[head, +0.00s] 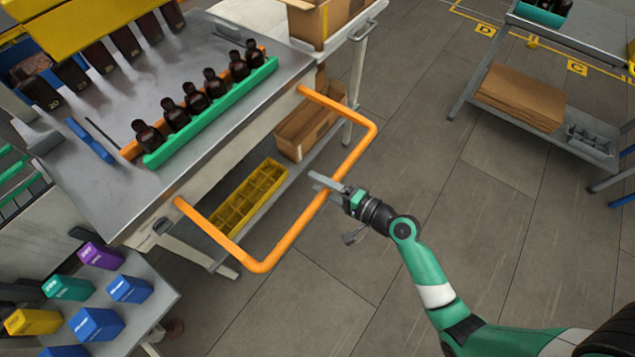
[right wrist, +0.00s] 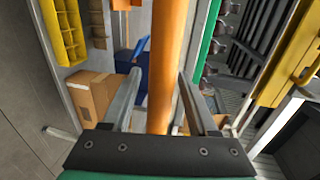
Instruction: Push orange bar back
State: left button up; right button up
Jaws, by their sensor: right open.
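The orange bar (head: 352,155) is a U-shaped rail sticking out from the front of the grey metal table. Both of its ends meet the table's front side. My right gripper (head: 324,183) is open at the long outer side of the bar, with its fingers crossing it. In the right wrist view, the bar (right wrist: 165,60) runs between the two open fingers (right wrist: 158,74). I cannot tell whether either finger touches it. My left gripper is not in view.
Several amber bottles (head: 195,98) stand in a row behind a green strip (head: 215,112) on the table (head: 185,170). A yellow crate (head: 250,195) and cardboard box (head: 300,130) sit on the shelf below. Coloured boxes (head: 97,323) stand at lower left. The floor right of the bar is clear.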

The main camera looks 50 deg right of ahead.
jog(key=shift+w+f, duration=0.1)
jog(key=shift+w, duration=0.35)
grip_shut()
dwell(1.1)
